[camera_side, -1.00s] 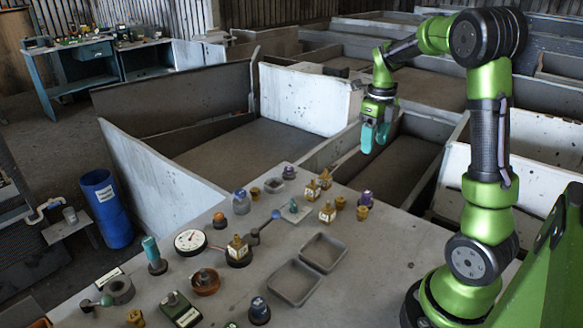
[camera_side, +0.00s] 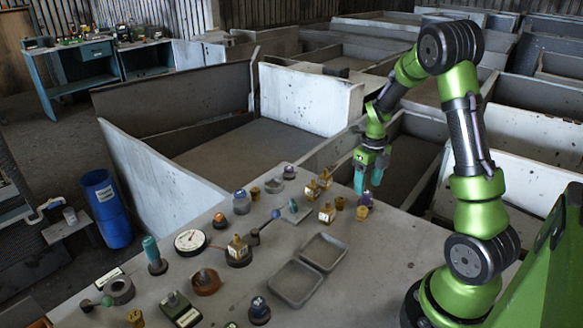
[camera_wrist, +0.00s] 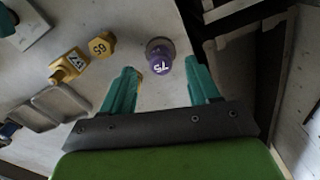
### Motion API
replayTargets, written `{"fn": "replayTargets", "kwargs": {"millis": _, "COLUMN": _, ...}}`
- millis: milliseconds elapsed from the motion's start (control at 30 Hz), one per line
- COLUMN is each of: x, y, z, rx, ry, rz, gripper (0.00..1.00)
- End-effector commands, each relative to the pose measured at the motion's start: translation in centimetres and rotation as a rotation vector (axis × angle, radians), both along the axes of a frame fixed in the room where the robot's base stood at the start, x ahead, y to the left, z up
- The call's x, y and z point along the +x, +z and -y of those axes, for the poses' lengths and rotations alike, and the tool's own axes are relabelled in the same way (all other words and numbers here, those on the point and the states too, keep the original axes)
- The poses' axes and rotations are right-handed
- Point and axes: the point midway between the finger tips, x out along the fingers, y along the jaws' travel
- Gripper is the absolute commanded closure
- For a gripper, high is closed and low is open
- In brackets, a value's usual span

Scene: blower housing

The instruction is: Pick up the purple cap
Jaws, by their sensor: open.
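The purple cap (camera_side: 366,199) stands near the far right edge of the table in the side view, just below my gripper (camera_side: 369,183). In the wrist view the purple cap (camera_wrist: 160,61) shows a white marking that looks like "75" and sits on a grey round base. My gripper (camera_wrist: 163,88) is open, with its two teal fingers apart. The cap lies ahead of the fingertips, roughly centred between them. Nothing is held. In the side view the fingers partly overlap the area around the cap, so the exact gap cannot be told.
A yellow hexagonal piece (camera_wrist: 101,45) marked "65" and a yellow block (camera_wrist: 70,66) stand left of the cap. Two grey trays (camera_side: 297,284) lie nearer the front. The table edge is close on the right. Several other fittings stand to the left.

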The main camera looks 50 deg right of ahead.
Motion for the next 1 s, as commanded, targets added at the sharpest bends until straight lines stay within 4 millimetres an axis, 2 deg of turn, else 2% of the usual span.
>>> {"fn": "replayTargets", "kwargs": {"millis": 100, "x": -0.1, "y": -2.1, "z": 0.0, "rx": 0.005, "ry": -0.001, "rz": -0.006, "gripper": 0.39}}
{"fn": "replayTargets", "kwargs": {"millis": 233, "x": -0.1, "y": -3.7, "z": 0.0, "rx": 0.003, "ry": -0.001, "rz": -0.004, "gripper": 0.39}}
{"fn": "replayTargets", "kwargs": {"millis": 533, "x": 0.0, "y": -4.1, "z": 0.0, "rx": 0.0, "ry": 0.0, "rz": -0.001, "gripper": 0.39}}
{"fn": "replayTargets", "kwargs": {"millis": 900, "x": 0.0, "y": -4.1, "z": 0.0, "rx": 0.0, "ry": 0.001, "rz": -0.001, "gripper": 0.96}}
{"fn": "replayTargets", "kwargs": {"millis": 1000, "x": 0.0, "y": -4.1, "z": 0.0, "rx": 0.0, "ry": 0.001, "rz": -0.001, "gripper": 0.98}}
